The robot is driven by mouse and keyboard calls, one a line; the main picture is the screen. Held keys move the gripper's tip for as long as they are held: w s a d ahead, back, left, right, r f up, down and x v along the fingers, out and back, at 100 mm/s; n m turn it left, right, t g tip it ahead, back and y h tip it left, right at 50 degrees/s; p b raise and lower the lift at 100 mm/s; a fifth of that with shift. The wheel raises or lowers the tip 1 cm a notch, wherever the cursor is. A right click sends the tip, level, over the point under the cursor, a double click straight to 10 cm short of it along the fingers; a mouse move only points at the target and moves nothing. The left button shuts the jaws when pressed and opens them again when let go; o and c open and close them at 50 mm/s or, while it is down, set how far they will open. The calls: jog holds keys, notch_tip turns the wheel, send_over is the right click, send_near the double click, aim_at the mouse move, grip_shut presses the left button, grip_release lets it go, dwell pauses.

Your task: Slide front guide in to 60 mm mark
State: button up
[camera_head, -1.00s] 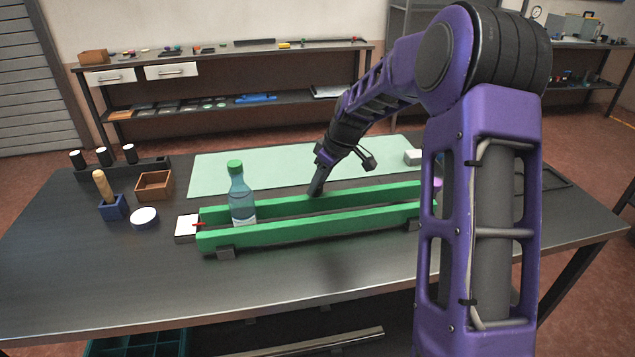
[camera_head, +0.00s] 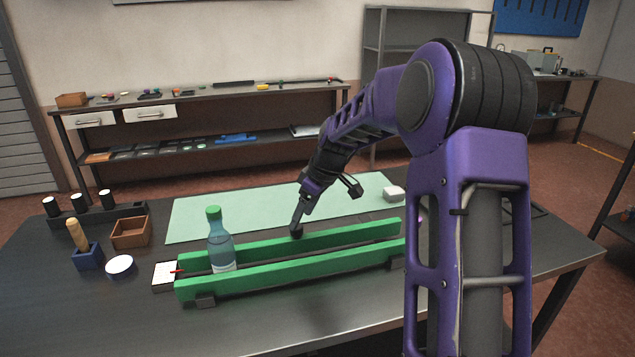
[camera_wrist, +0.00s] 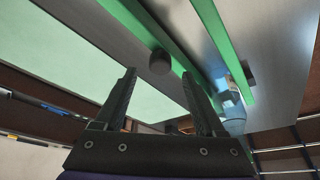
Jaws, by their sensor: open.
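Two parallel green guide rails lie on the bench: the front guide (camera_head: 290,275) and the rear guide (camera_head: 330,237). A clear bottle with a green cap (camera_head: 220,245) stands between them near the left end. A white plate (camera_head: 164,276) with a red pointer (camera_head: 177,271) is at that end; its marks are too small to read. My gripper (camera_head: 297,222) is over the rear guide's back side, close to a dark knob (camera_head: 296,233). In the wrist view my gripper (camera_wrist: 162,88) is open and empty, with that knob (camera_wrist: 158,62) beyond the fingertips.
A pale green mat (camera_head: 220,217) lies behind the guides, with a white block (camera_head: 393,194) at its right. At left are a wooden box (camera_head: 131,233), a blue holder (camera_head: 88,257) and a round white-topped thing (camera_head: 120,267). The bench in front of the guides is clear.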

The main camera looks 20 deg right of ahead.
jog(key=v, duration=1.3)
jog(key=shift+r+p, duration=0.2)
jog(key=shift+p, duration=0.15)
